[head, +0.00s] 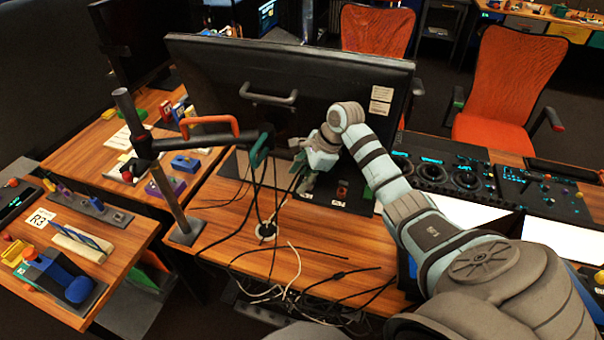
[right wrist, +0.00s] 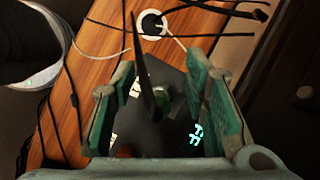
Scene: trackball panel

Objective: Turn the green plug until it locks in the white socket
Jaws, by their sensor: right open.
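My right gripper (head: 308,182) points down over a dark panel (head: 352,203) at the back of the wooden desk. In the right wrist view, its two green-padded fingers (right wrist: 163,115) are open, standing apart on either side of a small green piece (right wrist: 163,97), apparently the green plug. A dark, tapering cable-like shape rises from it toward the camera. Gaps show between the piece and both fingers. The white socket cannot be made out; the plug and gripper may hide it. I cannot tell how the plug is turned. My left gripper is not in view.
A monitor (head: 290,85) stands behind the panel. Loose cables hang and lie across the desk front, around a white-rimmed cable hole (head: 266,230). A metal post (head: 160,175) stands to the left. A console with dials (head: 445,172) lies to the right.

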